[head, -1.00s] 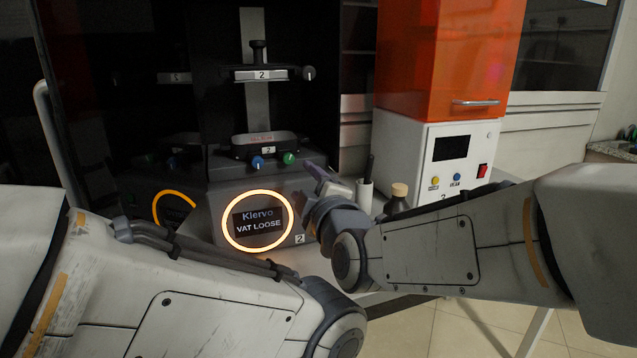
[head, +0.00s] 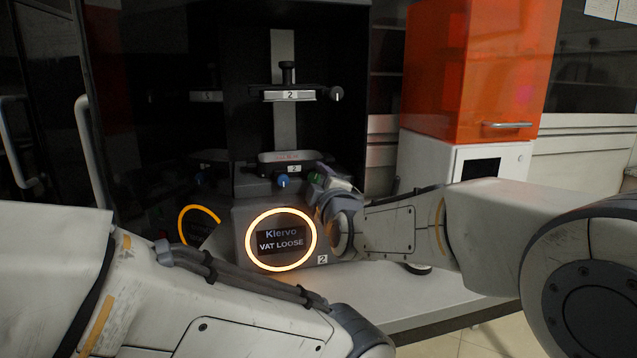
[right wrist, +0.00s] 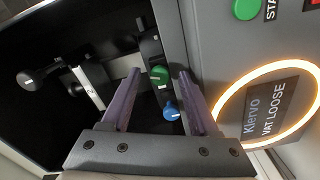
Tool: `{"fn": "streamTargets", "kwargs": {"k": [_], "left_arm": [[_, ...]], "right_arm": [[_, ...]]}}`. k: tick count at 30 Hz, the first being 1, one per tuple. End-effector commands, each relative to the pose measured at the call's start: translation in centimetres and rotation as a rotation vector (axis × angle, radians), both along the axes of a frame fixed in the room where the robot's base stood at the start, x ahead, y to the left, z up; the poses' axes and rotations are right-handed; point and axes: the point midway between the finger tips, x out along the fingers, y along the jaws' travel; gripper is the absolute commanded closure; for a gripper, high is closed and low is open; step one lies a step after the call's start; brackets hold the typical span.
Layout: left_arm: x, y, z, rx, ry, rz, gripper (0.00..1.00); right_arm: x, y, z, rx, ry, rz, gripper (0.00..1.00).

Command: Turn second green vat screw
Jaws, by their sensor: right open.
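The printer marked 2 has a screen (head: 281,242) reading "Kiervo VAT LOOSE" inside a lit orange ring. Its vat (head: 290,157) sits above, with a blue screw (head: 283,182) at its front. In the right wrist view the green screw (right wrist: 159,74) and blue screw (right wrist: 171,110) appear between the open fingers of my right gripper (right wrist: 157,75). The green one is near fingertip level; I cannot tell whether the fingers surround it. My left gripper is out of view.
The build platform (head: 289,95) hangs above the vat. A second printer with an orange ring (head: 199,222) stands at the left. An orange-covered machine (head: 480,75) stands at the right. A green button (right wrist: 247,8) shows on the panel in the right wrist view.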

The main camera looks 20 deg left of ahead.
Motion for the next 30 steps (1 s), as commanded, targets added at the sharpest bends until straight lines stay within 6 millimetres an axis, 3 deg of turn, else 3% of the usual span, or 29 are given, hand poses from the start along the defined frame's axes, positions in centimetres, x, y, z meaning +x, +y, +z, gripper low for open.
{"fn": "streamTargets", "kwargs": {"k": [3,8,20,30], "left_arm": [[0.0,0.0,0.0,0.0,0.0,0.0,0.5],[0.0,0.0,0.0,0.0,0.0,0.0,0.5],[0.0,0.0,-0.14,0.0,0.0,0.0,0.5],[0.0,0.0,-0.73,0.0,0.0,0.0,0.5]], "right_arm": [[-0.01,0.0,-0.01,0.0,0.0,0.0,0.39],[-0.03,-0.01,-0.01,0.0,0.0,0.0,1.0],[-0.04,-0.02,-0.07,0.041,0.029,0.0,1.0],[-0.05,-0.03,-0.19,0.239,0.163,0.0,1.0]]}}
